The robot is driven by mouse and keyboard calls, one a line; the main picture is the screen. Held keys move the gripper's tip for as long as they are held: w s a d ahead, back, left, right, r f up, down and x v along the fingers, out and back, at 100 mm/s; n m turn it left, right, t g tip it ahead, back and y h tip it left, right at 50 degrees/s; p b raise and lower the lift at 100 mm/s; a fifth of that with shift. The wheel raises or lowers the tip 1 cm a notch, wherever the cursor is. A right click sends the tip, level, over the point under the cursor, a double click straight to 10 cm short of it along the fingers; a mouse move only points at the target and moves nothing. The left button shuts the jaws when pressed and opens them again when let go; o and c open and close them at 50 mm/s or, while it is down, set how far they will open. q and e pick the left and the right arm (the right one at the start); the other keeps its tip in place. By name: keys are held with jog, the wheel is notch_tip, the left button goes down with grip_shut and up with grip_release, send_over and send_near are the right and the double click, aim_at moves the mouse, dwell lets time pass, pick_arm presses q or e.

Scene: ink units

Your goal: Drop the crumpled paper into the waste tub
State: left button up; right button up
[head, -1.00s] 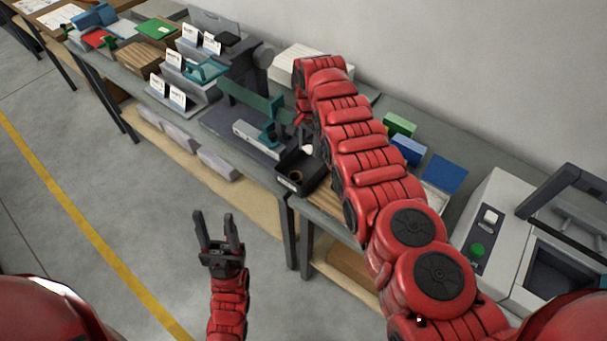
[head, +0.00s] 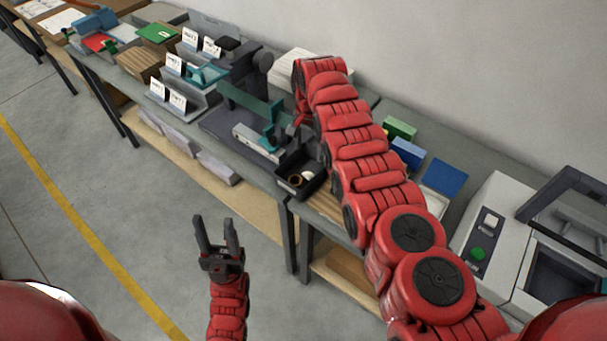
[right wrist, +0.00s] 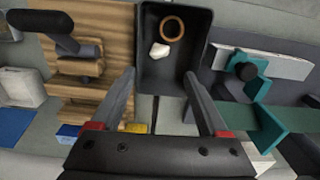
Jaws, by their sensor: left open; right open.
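The waste tub (head: 285,186) is a small black open box at the front edge of the bench; it also shows in the right wrist view (right wrist: 203,42). The crumpled paper (right wrist: 159,50), a small white lump, lies inside the tub beside a brown ring (right wrist: 172,28). The paper also shows in the head view (head: 307,175). My right gripper (right wrist: 159,75) is open and empty above the tub's near side, its fingers apart from the paper. In the head view it is mostly hidden by my right arm. My left gripper (head: 214,222) is open and empty over the floor.
A teal-armed device (head: 270,125) stands left of the tub. A slatted wooden piece (right wrist: 90,60) lies on the tub's other side. Green (head: 399,128) and blue (head: 407,152) blocks lie behind my right arm. A grey machine (head: 500,220) stands at the right.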

notch_tip(320, 180, up, 17)
jog(key=p, duration=0.2)
jog(key=shift+f, duration=0.2)
jog(key=shift+s, duration=0.1)
dwell(0.4)
